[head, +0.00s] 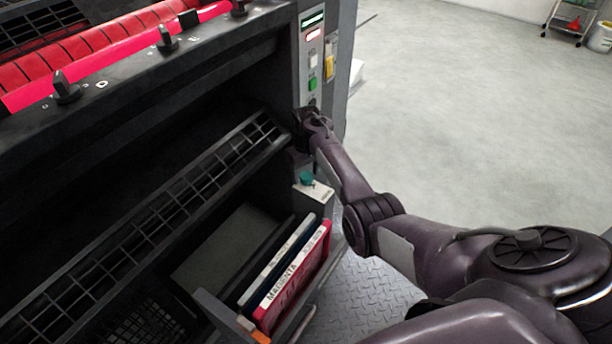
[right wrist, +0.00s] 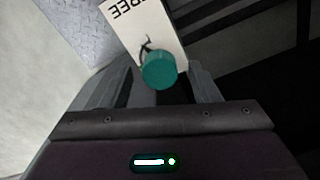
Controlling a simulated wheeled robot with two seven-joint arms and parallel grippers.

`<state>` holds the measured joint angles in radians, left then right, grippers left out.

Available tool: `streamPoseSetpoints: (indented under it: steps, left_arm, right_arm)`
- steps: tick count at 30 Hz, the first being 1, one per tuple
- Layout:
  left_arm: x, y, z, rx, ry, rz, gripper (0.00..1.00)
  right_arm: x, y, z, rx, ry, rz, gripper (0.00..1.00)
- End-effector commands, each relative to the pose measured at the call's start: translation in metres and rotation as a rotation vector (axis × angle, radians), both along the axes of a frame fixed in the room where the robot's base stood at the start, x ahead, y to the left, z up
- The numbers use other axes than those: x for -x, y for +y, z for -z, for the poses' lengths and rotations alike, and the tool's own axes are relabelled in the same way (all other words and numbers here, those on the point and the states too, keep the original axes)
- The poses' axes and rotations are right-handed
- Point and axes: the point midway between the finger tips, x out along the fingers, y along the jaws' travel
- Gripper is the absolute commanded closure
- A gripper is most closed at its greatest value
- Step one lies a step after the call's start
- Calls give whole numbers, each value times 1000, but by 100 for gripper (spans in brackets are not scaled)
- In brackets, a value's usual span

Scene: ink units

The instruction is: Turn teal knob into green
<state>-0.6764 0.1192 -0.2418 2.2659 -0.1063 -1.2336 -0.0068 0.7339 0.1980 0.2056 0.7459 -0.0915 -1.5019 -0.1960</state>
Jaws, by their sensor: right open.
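The teal knob (head: 306,178) sits on a small white label plate (head: 318,190) on the machine's right side, below the control panel. In the right wrist view the teal knob (right wrist: 159,70) is close, in front of the gripper, with the white plate (right wrist: 143,30) behind it. The plate shows the letters "REE" upside down and a black mark beside the knob. My right gripper (right wrist: 150,92) is open, its fingers on either side of the knob's lower part in the picture. Whether they touch it cannot be told. In the head view my right gripper (head: 308,120) appears above the knob. My left gripper is not in view.
A control panel (head: 313,60) with green, white and yellow parts is above. Black knobs (head: 66,88) and red rollers (head: 60,58) line the machine's top left. A tray of labelled folders (head: 295,275), one marked MAGENTA, stands below.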

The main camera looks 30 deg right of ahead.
Motion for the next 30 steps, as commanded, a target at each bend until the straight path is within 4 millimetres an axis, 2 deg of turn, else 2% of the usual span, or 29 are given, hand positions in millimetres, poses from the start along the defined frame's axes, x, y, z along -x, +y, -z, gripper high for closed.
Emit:
streamPoseSetpoints:
  steps: [10,20,30]
  left_arm:
    - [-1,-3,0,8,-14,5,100]
    - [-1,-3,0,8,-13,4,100]
    - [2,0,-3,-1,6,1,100]
  right_arm:
    - [0,0,5,1,-1,1,44]
    - [0,0,5,1,-1,1,87]
    - [0,0,3,1,0,-44,89]
